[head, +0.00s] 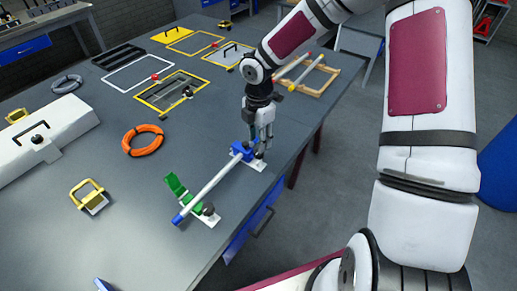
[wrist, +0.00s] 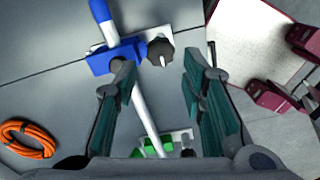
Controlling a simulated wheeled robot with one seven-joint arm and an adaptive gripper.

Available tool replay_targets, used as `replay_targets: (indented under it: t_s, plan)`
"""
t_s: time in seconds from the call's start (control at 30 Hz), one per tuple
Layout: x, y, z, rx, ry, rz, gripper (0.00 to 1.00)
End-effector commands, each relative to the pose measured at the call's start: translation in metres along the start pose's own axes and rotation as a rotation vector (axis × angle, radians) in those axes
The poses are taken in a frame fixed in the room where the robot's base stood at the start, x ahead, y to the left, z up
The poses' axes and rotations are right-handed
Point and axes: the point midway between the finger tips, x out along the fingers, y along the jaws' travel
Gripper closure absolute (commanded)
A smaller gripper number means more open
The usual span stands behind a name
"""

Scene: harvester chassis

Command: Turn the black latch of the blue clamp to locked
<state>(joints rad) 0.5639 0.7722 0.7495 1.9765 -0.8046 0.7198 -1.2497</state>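The blue clamp (head: 241,150) sits on a white base plate (head: 259,164) near the table's right edge, around one end of a white rod (head: 210,182). In the wrist view the blue clamp (wrist: 112,57) is at the upper left, its black latch (wrist: 160,50) just right of it. My gripper (head: 262,142) points down over the clamp and partly hides the latch in the head view. In the wrist view my gripper (wrist: 160,72) is open and empty. The latch shows between and slightly beyond the fingertips; contact cannot be told.
A green clamp (head: 177,187), its green lid raised, stands near the rod's other, blue-tipped end. An orange cable coil (head: 143,140) and a yellow-handled block (head: 90,197) lie to the left. Frames and trays fill the table's back. The table around the coil is clear.

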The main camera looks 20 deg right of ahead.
Motion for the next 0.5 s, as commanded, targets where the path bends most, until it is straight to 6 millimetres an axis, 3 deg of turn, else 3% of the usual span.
replay_targets:
  t_s: [0.2,0.5]
  plan:
    - [0.035,-0.001,-0.001,-0.001,0.001,-0.002,0.63]
    - [0.052,0.0,0.0,0.001,-0.001,0.0,0.63]
